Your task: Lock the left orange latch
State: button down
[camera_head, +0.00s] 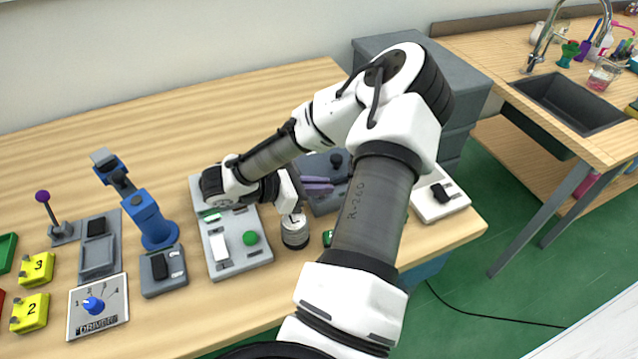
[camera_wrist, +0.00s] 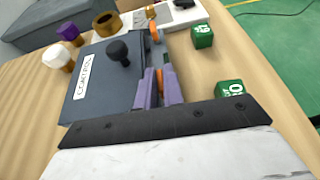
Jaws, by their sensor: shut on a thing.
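A dark blue-grey box (camera_wrist: 105,75) with a white label and a black ball knob (camera_wrist: 118,50) fills the middle of the wrist view. The box also shows in the head view (camera_head: 322,203), partly behind my arm. My gripper (camera_wrist: 159,78) has purple fingers beside the right edge of the box. It is shut on an orange latch (camera_wrist: 159,74), of which only a sliver shows between the fingers. Another orange piece (camera_wrist: 154,37) shows farther along the same edge. In the head view my gripper (camera_head: 320,185) is at the box, and the latches are hidden.
Green cubes (camera_wrist: 202,36) (camera_wrist: 230,92) lie right of the box. A jar (camera_head: 295,232) and a grey panel with a green button (camera_head: 250,238) stand left of it. A white switch unit (camera_head: 437,195) stands to the right, near the table edge.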

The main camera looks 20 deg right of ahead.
jog(key=m+g+p, duration=0.1)
jog(key=g, duration=0.1)
jog(key=m+g+p, duration=0.2)
jog(key=shift+w+r, duration=0.2)
jog(key=m+g+y, duration=0.1)
jog(key=m+g+p, duration=0.1)
jog(key=m+g, duration=0.1)
jog(key=shift+w+d+f+y, duration=0.1)
jog(key=shift+w+y, duration=0.05)
jog(key=shift+y, duration=0.25)
jog(key=m+g+y, duration=0.2)
jog(key=m+g, duration=0.1)
jog(key=shift+w+d+f+m, duration=0.1)
jog(key=shift+m, duration=0.3)
jog(key=shift+d+m+g+y, duration=0.1)
jog(key=shift+m+g+y, duration=1)
jog(key=shift+m+y, duration=0.55)
jog(key=shift+y, duration=0.45)
jog(key=c, duration=1.8)
grip_release()
